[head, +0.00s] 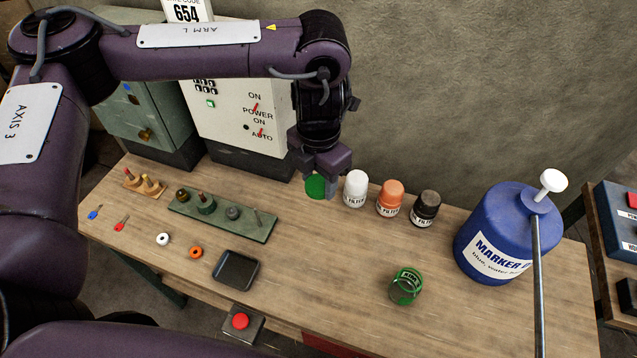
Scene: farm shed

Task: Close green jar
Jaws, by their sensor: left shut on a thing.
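My left gripper (322,190) is shut on a green round lid (315,186) beside the white filter bottle, toward the back of the table. The gripper partly hides the lid, and I cannot tell whether the lid touches the table. The jar is apart from the gripper, to its lower right. My right gripper is not in view.
White (355,189), orange (390,198) and black (425,208) filter bottles stand right of the gripper. A blue marker drum (497,232) stands at the right. A green peg board (255,232) and a black tray (235,268) are at the left. The table around the jar is clear.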

